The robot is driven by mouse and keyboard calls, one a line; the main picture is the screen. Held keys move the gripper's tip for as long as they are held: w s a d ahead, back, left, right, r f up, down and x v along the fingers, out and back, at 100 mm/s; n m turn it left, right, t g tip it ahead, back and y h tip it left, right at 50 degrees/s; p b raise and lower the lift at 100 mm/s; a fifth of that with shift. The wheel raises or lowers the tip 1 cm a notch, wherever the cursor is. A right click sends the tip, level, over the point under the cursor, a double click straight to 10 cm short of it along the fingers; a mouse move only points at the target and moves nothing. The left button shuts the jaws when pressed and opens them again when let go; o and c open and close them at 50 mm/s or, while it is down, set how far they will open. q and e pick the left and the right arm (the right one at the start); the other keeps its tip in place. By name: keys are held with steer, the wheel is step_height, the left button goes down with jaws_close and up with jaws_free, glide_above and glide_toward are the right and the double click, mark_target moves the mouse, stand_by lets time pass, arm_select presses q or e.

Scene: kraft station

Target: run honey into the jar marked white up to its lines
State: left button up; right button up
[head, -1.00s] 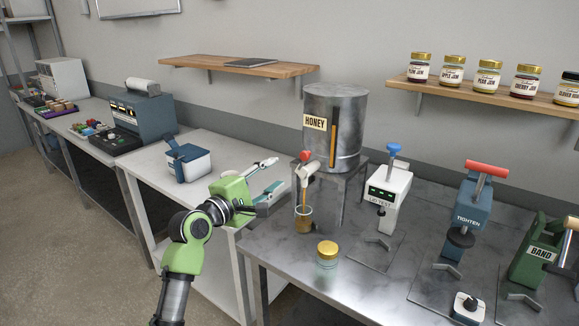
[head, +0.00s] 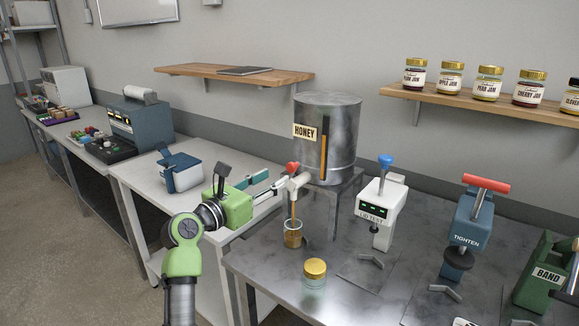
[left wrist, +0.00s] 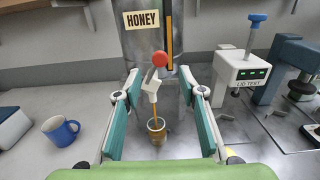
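A glass jar (head: 293,236) stands under the spout (head: 299,182) of the grey honey tank (head: 342,140). A thin amber stream runs into it, and the jar holds amber honey. The jar also shows in the left wrist view (left wrist: 157,134). Its marking and lines are too small to read. The tap's red handle (left wrist: 160,59) sits above the spout. My left gripper (head: 270,184) is open just left of the tap, its teal fingers apart on either side of the spout in the left wrist view, with nothing between them touched. My right gripper is not in view.
A gold-lidded jar (head: 314,274) stands in front on the metal table. The lid test device (head: 378,212), the tighten press (head: 466,232) and the band device (head: 540,270) stand to the right. A blue mug (left wrist: 61,131) is at left. Filled jars line the shelf (head: 460,98).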

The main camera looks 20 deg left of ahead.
mark_target(290, 169)
arm_select(q)
steer(key=p+x, duration=0.1)
steer(key=x, duration=0.8)
steer(key=shift+f, duration=0.1)
steer(key=shift+s, duration=0.1)
jaws_close()
